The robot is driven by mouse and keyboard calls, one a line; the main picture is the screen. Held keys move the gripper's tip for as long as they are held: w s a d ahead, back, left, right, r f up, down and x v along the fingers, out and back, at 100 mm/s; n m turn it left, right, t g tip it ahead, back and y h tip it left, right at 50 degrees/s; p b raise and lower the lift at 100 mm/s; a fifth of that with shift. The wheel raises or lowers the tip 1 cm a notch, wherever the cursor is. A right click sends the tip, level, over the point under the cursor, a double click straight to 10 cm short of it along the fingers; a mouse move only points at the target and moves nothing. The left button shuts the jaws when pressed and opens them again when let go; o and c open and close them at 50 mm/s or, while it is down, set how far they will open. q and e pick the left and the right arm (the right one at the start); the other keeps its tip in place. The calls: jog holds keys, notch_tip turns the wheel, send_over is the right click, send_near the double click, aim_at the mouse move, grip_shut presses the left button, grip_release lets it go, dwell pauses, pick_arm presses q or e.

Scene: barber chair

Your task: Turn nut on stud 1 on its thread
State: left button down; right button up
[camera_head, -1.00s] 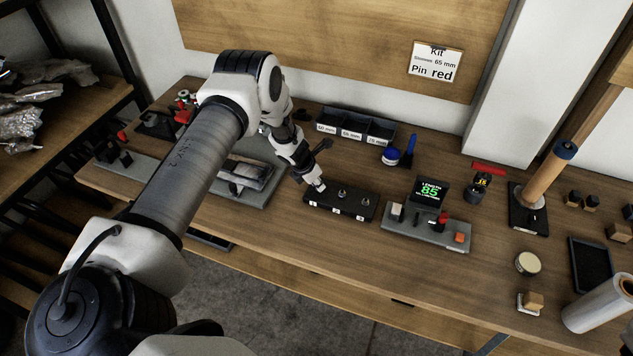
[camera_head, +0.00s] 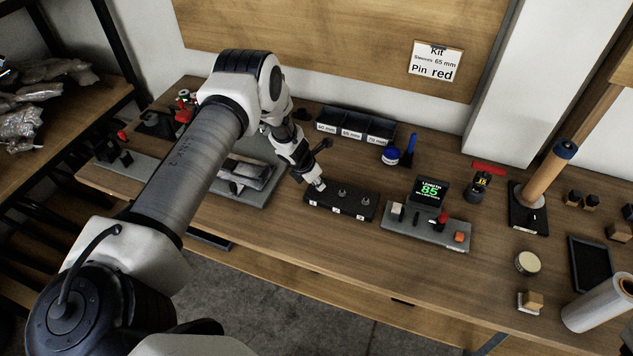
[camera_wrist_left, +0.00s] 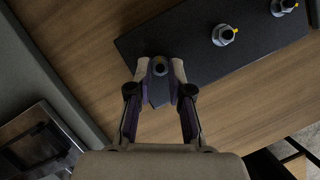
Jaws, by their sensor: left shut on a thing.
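A black block (camera_head: 352,209) with several upright studs lies on the wooden bench; it fills the upper part of the left wrist view (camera_wrist_left: 200,55). My left gripper (camera_head: 319,186) reaches down to the stud at the block's left end. In the left wrist view its two fingers (camera_wrist_left: 160,72) are shut around that stud (camera_wrist_left: 159,66); the nut is mostly hidden between the fingertips. My right gripper is not in view.
A grey fixture with a display reading 85 (camera_head: 429,190) stands right of the block. Bare bench lies in front of the block.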

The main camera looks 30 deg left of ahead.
pick_arm(q)
jog(key=shift+w, duration=0.1)
jog(key=c, duration=1.1)
grip_release()
jog(key=shift+o, duration=0.2)
jog(key=shift+r, duration=0.1)
jog(key=v, duration=1.1)
jog(key=shift+r, duration=0.35)
